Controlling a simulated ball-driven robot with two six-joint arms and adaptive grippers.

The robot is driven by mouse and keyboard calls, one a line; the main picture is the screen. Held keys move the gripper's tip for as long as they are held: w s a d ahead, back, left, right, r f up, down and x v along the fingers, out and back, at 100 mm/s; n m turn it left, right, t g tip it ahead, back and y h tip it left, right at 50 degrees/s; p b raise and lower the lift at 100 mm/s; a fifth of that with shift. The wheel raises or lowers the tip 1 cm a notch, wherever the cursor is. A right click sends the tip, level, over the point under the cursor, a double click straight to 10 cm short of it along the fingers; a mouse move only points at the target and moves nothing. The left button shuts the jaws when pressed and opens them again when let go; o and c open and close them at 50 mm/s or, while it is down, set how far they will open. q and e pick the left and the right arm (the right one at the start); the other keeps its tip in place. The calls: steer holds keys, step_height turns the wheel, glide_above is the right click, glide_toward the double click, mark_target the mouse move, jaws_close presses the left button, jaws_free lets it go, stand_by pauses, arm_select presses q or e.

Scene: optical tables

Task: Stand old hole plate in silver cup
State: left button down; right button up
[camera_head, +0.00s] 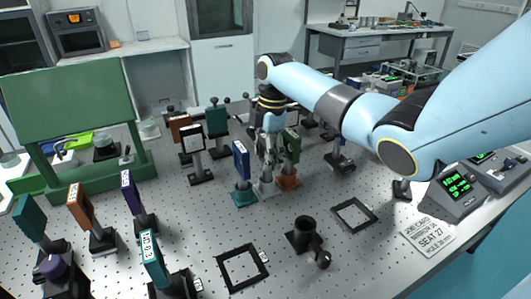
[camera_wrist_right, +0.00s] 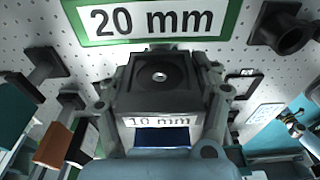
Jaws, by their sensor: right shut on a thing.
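My right gripper (camera_head: 267,150) points down among a row of standing plates and is shut on the hole plate. In the right wrist view its fingers flank a dark square piece with a round recess, above a white "10 mm" label (camera_wrist_right: 160,121) with blue below it. In the head view my fingers hide most of the hole plate. The silver cup (camera_head: 265,190), with a pale base, is directly below my fingers. I cannot tell whether the plate's foot is inside it. My left gripper is out of view.
A blue plate (camera_head: 241,160) on a teal base stands close to the left of my gripper. A green plate (camera_head: 290,146) on an orange base stands close to the right. A black cup (camera_head: 304,230) and a black square outline (camera_head: 355,215) lie nearer, with bare table between.

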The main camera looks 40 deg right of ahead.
steer(key=o, duration=1.4)
steer(key=shift+f, duration=0.1)
steer(key=shift+o, duration=0.2)
steer(key=shift+r, duration=0.2)
steer(key=r, duration=0.4)
steer(key=d+r+b, duration=0.1)
steer(key=r, duration=0.7)
steer(key=shift+s+d, duration=0.2)
steer(key=shift+s, duration=0.05)
steer(key=shift+f, duration=0.15)
